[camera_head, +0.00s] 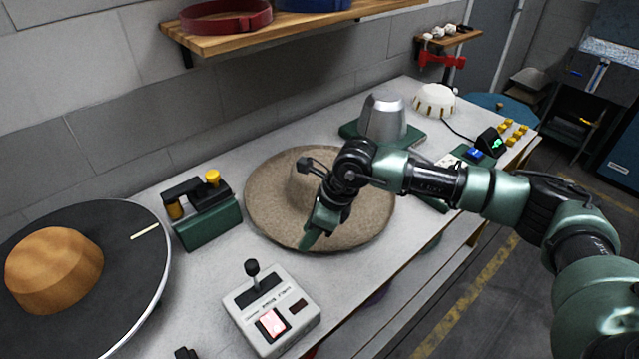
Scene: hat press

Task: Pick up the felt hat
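The felt hat (268,207) is grey-brown with a wide, round brim and lies brim-down on the bench, in the middle of the view. Its crown is largely hidden behind my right gripper and wrist. My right gripper (312,238) comes in from the right and points down over the near side of the brim. Its green fingertips overlap the brim in the picture. I cannot tell whether they touch the felt or how far apart they are. My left gripper is not in view.
A dark round plate with an orange-brown block (55,268) is at left. A green device with yellow knobs (205,212) and a grey control box (272,312) stand near the hat. A metal hat form (383,117) is behind. A wooden shelf (280,24) hangs above.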

